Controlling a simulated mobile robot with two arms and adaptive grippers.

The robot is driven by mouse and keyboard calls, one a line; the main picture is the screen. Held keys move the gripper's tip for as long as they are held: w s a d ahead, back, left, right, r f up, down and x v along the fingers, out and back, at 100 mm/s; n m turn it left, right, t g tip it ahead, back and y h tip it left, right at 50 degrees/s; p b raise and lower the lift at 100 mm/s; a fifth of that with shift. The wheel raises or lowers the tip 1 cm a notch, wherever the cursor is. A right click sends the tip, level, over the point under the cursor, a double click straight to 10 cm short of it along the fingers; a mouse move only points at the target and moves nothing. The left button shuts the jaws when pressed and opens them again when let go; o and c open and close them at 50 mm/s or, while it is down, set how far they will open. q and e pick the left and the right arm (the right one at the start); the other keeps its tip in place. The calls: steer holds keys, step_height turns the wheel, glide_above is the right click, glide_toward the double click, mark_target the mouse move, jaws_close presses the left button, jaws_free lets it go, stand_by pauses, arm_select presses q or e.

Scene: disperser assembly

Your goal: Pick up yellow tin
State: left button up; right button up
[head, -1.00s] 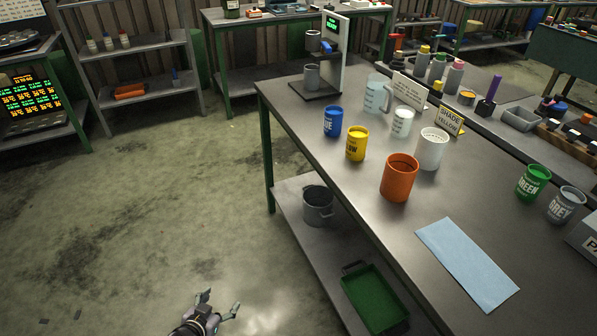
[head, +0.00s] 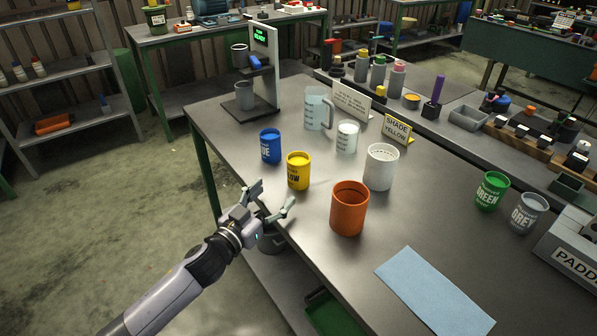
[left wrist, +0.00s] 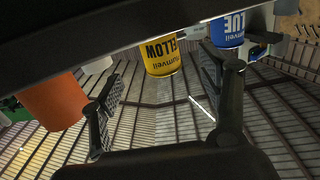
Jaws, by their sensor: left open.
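The yellow tin (head: 298,171) stands upright near the left edge of the metal table, between the blue tin (head: 270,147) and the orange cup (head: 349,208). My left gripper (head: 272,200) is open and empty at the table's edge, just short of the yellow tin. In the left wrist view the yellow tin (left wrist: 161,55) appears upside down beyond the space between the open fingers (left wrist: 165,95), with the blue tin (left wrist: 228,30) to its right and the orange cup (left wrist: 52,100) to its left. My right gripper is not in view.
A white cup (head: 381,167), a small white beaker (head: 347,137) and a clear jug (head: 317,108) stand behind the tin. A dispenser stand (head: 262,70) is at the far corner. A blue cloth (head: 434,292) lies at the front. Green (head: 491,191) and grey tins (head: 528,213) stand at right.

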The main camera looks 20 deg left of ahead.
mark_target(292, 175)
arm_select(q)
steer(key=x, duration=0.3)
steer(key=shift+w, duration=0.15)
steer(key=shift+d+p+x, duration=0.1)
steer(key=shift+p+x, duration=0.1)
steer(key=shift+x, duration=1.15)
steer(key=shift+d+p+x, duration=0.15)
steer(key=shift+p+x, duration=0.05)
steer(key=shift+x, duration=1.15)
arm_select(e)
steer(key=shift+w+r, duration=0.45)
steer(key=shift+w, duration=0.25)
arm_select(q)
steer(key=shift+r, duration=0.1)
steer(key=shift+c, duration=0.4)
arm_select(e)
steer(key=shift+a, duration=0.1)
arm_select(q)
steer(key=c, duration=1.3)
steer(key=shift+c, duration=0.4)
steer(key=shift+r, duration=0.2)
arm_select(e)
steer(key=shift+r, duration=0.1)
